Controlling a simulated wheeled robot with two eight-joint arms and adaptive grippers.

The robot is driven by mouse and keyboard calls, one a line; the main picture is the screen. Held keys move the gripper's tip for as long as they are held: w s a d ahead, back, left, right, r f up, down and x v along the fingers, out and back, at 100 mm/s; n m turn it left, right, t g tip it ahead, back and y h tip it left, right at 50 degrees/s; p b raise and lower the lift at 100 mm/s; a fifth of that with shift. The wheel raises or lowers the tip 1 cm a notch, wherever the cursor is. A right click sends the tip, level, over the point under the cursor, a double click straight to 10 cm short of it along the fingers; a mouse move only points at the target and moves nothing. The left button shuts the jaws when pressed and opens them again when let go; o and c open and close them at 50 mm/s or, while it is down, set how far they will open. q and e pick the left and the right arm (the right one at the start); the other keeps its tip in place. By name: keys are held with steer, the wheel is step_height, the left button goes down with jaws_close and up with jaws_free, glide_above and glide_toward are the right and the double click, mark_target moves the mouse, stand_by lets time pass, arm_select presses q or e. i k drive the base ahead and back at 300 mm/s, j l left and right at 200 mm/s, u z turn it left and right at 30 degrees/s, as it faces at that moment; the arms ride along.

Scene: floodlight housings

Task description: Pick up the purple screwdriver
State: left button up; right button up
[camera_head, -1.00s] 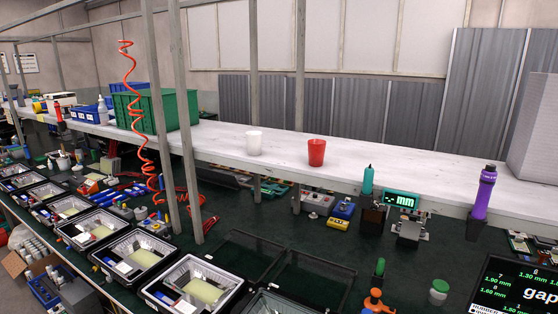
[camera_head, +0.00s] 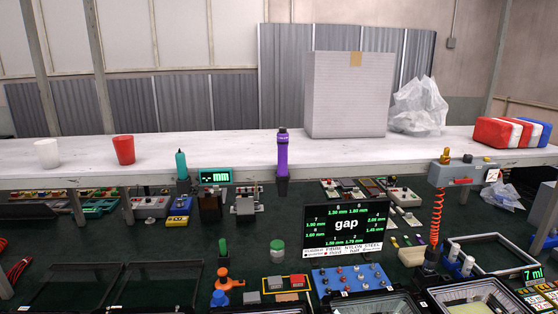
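The purple screwdriver (camera_head: 282,152) hangs upright near the middle of the head view. It is a thick purple tool with a dark top and a dark lower end, in front of the white shelf's front edge. What holds it up from above is not visible. Neither of my grippers shows in the head view.
The white shelf (camera_head: 220,151) carries a white cup (camera_head: 47,153), a red cup (camera_head: 124,150), a large box (camera_head: 348,95) and a clear bag (camera_head: 418,106). Below, a dark bench holds a "gap" display (camera_head: 346,228), a teal-handled tool (camera_head: 181,165) and black trays.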

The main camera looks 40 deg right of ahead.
mark_target(282, 140)
steer(key=i+j+z, duration=0.15)
steer(key=z, duration=1.3)
steer(key=u, duration=1.4)
steer(key=z, duration=1.4)
